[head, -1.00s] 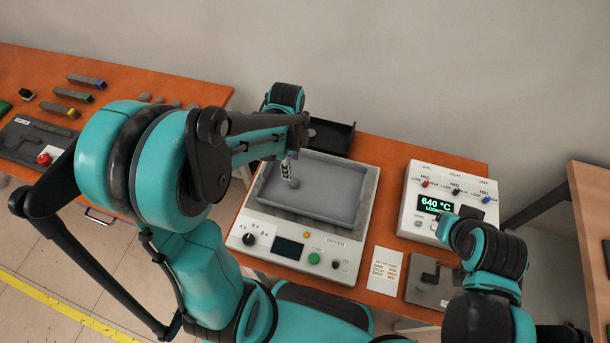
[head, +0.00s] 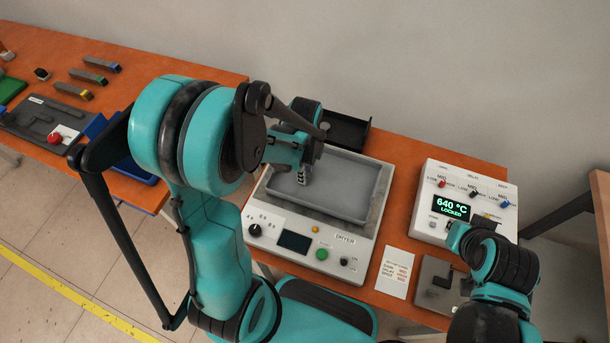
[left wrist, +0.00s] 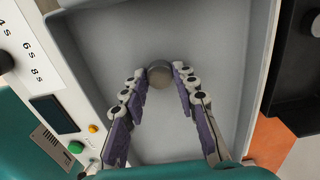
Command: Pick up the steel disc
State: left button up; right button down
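The steel disc (left wrist: 159,75) is a small round grey piece lying on the floor of the dryer's grey tray (left wrist: 100,55). My left gripper (left wrist: 159,72) is over the tray with its two fingers spread. In the left wrist view the fingertips are on either side of the disc, with narrow gaps showing, so contact is not clear. In the head view my left gripper (head: 303,178) reaches down into the tray (head: 345,205), and I cannot make out the disc there.
The dryer (head: 300,240) has its panel at the front. A black bin (head: 350,130) stands behind it; a grey round piece (left wrist: 315,24) shows there in the left wrist view. A white control box (head: 470,195) reading 640 °C stands right. Another table (head: 130,100) with several parts is left.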

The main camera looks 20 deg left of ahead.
pick_arm(q)
grip_shut()
